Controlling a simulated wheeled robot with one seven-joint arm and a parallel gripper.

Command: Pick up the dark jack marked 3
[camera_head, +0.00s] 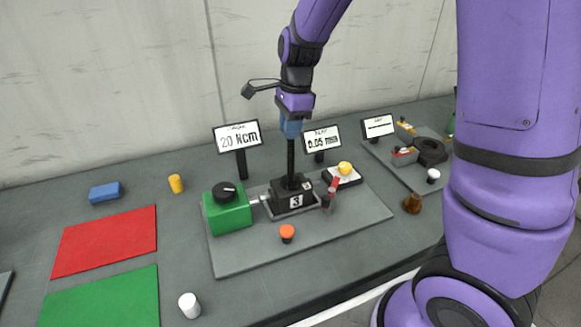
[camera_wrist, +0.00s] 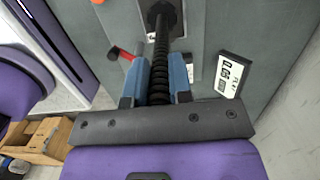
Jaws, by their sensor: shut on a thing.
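The dark jack marked 3 (camera_head: 280,198) stands upright in a grey holder on the grey test plate, between a green block and a red-handled lever. Its thin dark spindle rises from the square base. My gripper (camera_head: 291,134) is above the base, pointing down, with its blue fingers shut on the upper spindle. In the wrist view the black threaded spindle (camera_wrist: 160,50) runs between the two blue fingers (camera_wrist: 160,88). The fingers hide part of the spindle top. I cannot tell whether the base touches the holder.
The green block with black knob (camera_head: 229,213) stands left of the jack, the red lever (camera_head: 333,188) right, an orange button (camera_head: 287,233) in front. Displays reading 20 Ncm (camera_head: 238,138) and 0.05 (camera_head: 322,139) stand behind. Red (camera_head: 105,242) and green (camera_head: 103,300) mats lie left.

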